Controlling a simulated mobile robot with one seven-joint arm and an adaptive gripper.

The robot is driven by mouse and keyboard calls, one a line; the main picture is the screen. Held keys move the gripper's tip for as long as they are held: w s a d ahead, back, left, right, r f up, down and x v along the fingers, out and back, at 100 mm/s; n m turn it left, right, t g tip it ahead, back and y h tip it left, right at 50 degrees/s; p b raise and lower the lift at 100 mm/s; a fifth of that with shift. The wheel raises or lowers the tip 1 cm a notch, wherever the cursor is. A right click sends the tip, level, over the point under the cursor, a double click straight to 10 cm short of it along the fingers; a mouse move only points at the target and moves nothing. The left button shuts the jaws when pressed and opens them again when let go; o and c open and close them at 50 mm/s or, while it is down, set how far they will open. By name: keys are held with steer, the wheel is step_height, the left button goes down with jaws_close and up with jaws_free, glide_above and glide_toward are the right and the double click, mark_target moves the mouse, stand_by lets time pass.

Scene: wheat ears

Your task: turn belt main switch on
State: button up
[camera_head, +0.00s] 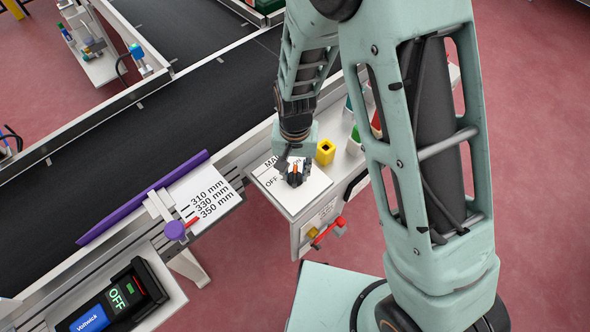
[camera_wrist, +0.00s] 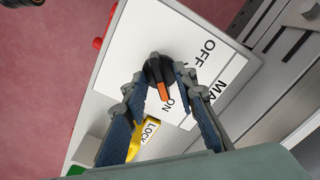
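The belt main switch is a black rotary knob with an orange pointer (camera_wrist: 158,72) on a white label plate. In the wrist view the pointer is turned toward the partly hidden ON lettering and away from OFF. In the head view the knob (camera_head: 295,179) shows just below my gripper (camera_head: 293,166). In the wrist view my gripper's two fingers (camera_wrist: 163,88) are apart, one on each side of the knob, tips close to it. Whether they touch it I cannot tell.
A yellow block (camera_head: 325,152) stands beside the label plate, with green and red parts behind it. A red-handled part (camera_head: 328,231) sits on the panel's front. The black conveyor belt (camera_head: 150,140) and purple guide (camera_head: 143,198) lie to the left.

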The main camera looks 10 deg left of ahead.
mark_target(295, 173)
step_height(295, 173, up, 12)
stand_by(0.6)
